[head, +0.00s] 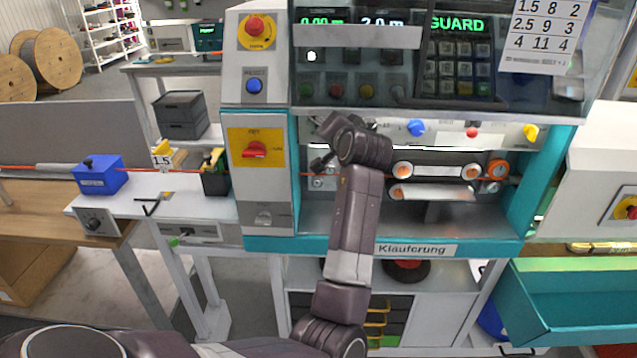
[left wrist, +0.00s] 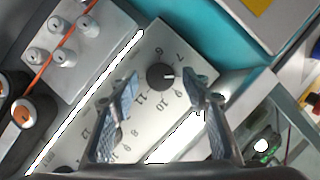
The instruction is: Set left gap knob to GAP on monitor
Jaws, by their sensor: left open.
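The left gap knob is probably the black round knob (left wrist: 160,76) in the left wrist view, on a pale plate with a printed number scale. Its white mark points right, toward the right finger, which hides part of the scale. My left gripper (left wrist: 163,88) is open, with one finger on each side of the knob; I cannot tell whether they touch it. In the head view my left gripper (head: 324,148) is at the machine front, and the knob is hidden there. My right gripper is out of view.
A second number scale lies lower left in the wrist view, partly behind the finger. Rollers (head: 437,171) carry an orange cable right of my arm. A blue knob (head: 415,128) sits above them. A number sheet (head: 545,36) hangs upper right. A red switch (head: 255,150) is at left.

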